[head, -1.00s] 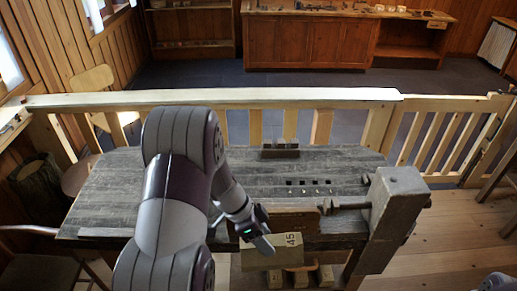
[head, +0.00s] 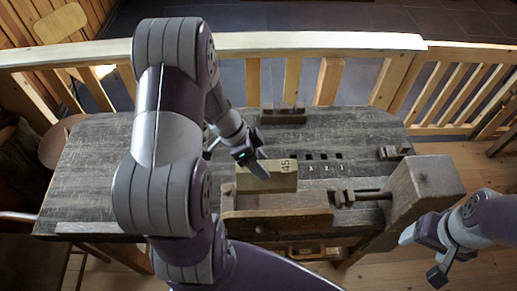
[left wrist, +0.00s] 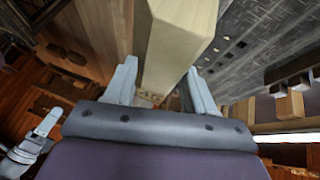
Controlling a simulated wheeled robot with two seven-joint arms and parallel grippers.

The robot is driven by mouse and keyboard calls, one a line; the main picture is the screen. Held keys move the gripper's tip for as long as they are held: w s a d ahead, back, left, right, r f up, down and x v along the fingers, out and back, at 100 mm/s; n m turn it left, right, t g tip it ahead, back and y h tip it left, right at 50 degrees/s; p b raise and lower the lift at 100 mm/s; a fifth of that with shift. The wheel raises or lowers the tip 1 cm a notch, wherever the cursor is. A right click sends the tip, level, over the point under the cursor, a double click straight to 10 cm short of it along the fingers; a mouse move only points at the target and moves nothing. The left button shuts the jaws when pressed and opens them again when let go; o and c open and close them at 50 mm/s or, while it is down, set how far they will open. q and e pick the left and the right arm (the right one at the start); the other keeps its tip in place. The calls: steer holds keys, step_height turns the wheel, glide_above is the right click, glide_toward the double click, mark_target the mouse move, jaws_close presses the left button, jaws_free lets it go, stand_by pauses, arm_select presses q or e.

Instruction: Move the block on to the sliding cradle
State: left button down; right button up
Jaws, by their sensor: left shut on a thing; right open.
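The block (head: 268,178) is a pale wooden bar marked 45. My left gripper (left wrist: 162,82) is shut on it, and the block also shows between its fingers in the left wrist view (left wrist: 178,40). In the head view the block appears at the bench's front part, just behind the vise's wooden jaw; whether it touches anything is unclear. A low dark wooden piece with upright pegs (head: 283,116) stands at the bench's back, and a similar one (head: 395,153) is at the right. I cannot tell which is the sliding cradle. My right gripper (head: 421,256) is open and empty, right of the bench.
The dark workbench (head: 95,185) has several numbered square holes right of the block. The wooden vise jaw (head: 275,226) and large end block (head: 425,180) stand at the front right. A pale railing (head: 300,42) runs behind. The bench's left part is clear.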

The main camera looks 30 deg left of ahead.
arm_select(q)
steer(key=shift+s+d+f+b, duration=0.45)
steer(key=shift+s+d+f, duration=0.1)
steer(key=shift+s+f, duration=0.3)
steer(key=f, duration=0.1)
steer(key=w+f+b, duration=0.1)
steer(key=f, duration=0.1)
steer(key=a+f+b, duration=0.1)
steer(key=shift+w+f, duration=0.15)
steer(key=shift+w, duration=0.1)
steer(key=shift+s+d+f+b, duration=0.15)
steer(key=shift+s+f+b, duration=0.1)
steer(key=shift+f+b, duration=0.25)
steer(key=shift+s+d+f+b, duration=0.15)
steer(key=shift+s+f+b, duration=0.1)
steer(key=shift+f, duration=0.45)
steer(key=f+b, duration=0.3)
steer(key=shift+w+a+f+b, duration=0.2)
steer(key=shift+w+b, duration=0.1)
steer(key=shift+b, duration=0.1)
steer(key=shift+s+d+f+b, duration=0.1)
steer(key=shift+s+f+b, duration=0.05)
steer(key=shift+f+b, duration=0.65)
arm_select(e)
step_height(320, 180, down, 11)
steer(key=shift+s+d+r, duration=0.2)
steer(key=shift+s, duration=0.25)
arm_select(q)
steer(key=shift+b, duration=0.35)
